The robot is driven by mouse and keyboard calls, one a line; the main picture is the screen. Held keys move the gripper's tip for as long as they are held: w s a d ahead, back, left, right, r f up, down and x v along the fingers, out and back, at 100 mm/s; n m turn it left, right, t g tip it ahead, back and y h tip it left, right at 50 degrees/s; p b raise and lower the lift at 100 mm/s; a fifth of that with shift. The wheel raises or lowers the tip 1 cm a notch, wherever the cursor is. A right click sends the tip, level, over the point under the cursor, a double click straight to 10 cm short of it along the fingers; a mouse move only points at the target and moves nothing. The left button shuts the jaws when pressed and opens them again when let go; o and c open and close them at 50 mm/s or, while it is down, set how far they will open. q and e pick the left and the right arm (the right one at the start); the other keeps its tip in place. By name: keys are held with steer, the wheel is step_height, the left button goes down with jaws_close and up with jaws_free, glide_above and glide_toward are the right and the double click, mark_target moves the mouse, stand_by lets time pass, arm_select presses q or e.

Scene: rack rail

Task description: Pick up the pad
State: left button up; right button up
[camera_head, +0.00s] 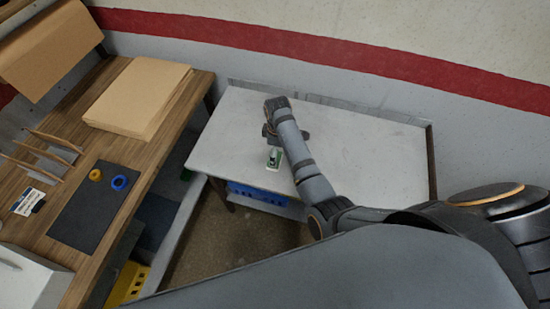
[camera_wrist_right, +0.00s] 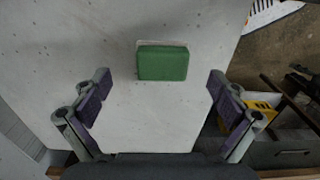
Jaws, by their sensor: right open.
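The pad (camera_wrist_right: 162,62) is a green block with a thin pale edge, lying on the grey-white table (camera_wrist_right: 150,120) in the right wrist view. In the head view the pad (camera_head: 274,158) is small, green and white, near the table's front edge. My right gripper (camera_wrist_right: 159,84) is open, with one finger on each side and a wide gap. The pad lies between and just beyond the fingertips in that view, not touched. In the head view the right gripper (camera_head: 271,131) is over the table, just behind the pad and partly hidden by its own arm. My left gripper is not seen.
A wooden bench (camera_head: 150,85) on the left holds a cardboard stack (camera_head: 138,95), a dark mat (camera_head: 88,215) and yellow and blue rings. A blue crate (camera_head: 257,193) sits below the table. The table's right side is clear. A wall stands behind.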

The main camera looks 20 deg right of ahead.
mark_target(279, 158)
steer(key=shift+s+a+f, duration=0.1)
steer(key=shift+a+f, duration=0.05)
steer(key=shift+f, duration=0.2)
steer(key=f, duration=0.2)
steer(key=f+p, duration=0.1)
steer(key=f, duration=0.1)
steer(key=shift+a, duration=0.4)
steer(key=shift+d+f, duration=0.1)
steer(key=shift+f, duration=0.15)
steer(key=c, duration=1.3)
